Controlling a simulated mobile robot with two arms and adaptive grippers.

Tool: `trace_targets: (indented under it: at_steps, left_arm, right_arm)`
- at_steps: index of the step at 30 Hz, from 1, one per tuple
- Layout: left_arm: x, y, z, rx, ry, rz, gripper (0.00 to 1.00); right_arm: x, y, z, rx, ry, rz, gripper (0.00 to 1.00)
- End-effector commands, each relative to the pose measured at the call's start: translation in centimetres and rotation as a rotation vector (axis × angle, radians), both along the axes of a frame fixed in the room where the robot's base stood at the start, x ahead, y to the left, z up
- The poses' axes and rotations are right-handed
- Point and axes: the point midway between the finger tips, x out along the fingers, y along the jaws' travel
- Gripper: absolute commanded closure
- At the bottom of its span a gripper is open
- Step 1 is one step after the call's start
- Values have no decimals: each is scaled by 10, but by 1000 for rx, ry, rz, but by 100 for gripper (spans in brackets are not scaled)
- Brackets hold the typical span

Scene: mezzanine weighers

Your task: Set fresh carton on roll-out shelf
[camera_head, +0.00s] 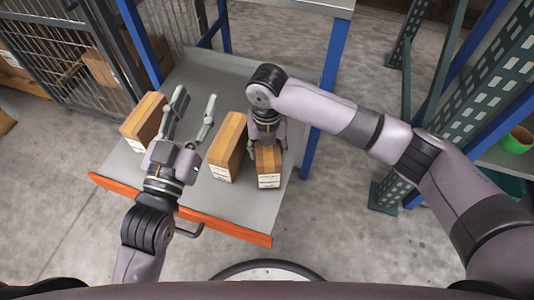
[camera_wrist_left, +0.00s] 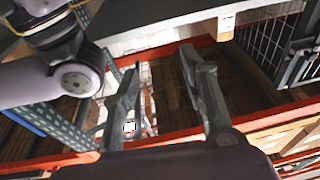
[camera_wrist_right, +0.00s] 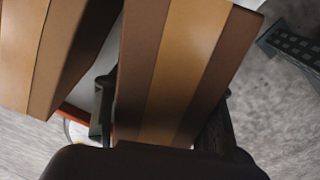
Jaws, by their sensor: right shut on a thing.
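The roll-out shelf (camera_head: 190,200) is a grey deck with an orange front edge. Three brown cartons with tan tape are at it: a left carton (camera_head: 142,119), a middle carton (camera_head: 228,146) and a right carton (camera_head: 269,167) with a white label. My right gripper (camera_head: 267,138) is shut on the right carton from above. In the right wrist view this carton (camera_wrist_right: 170,65) sits between the fingers; whether its base touches the deck is hidden. My left gripper (camera_head: 196,99) is open and empty above the deck, between the left and middle cartons. Its spread fingers show in the left wrist view (camera_wrist_left: 160,65).
The middle carton, also in the right wrist view (camera_wrist_right: 45,50), stands close left of the held one. Blue posts (camera_head: 318,115) flank the shelf, and an upper shelf (camera_head: 310,6) is behind. A green perforated upright (camera_head: 480,100) and a green pot (camera_head: 516,141) are at right.

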Motion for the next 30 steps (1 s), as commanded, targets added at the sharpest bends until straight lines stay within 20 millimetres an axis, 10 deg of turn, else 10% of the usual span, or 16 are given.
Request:
trace_targets:
  at_steps: [18, 19, 30]
  left_arm:
    - [-6, -2, 24, -35, -128, -8, 60]
    - [-6, -2, 23, -34, -127, -8, 60]
    - [-6, -2, 23, -34, -127, -8, 60]
  right_arm:
    - [0, 0, -19, 0, -1, 1, 96]
    - [0, 0, -20, -1, 0, 1, 48]
    - [0, 0, -20, 0, 0, 0, 30]
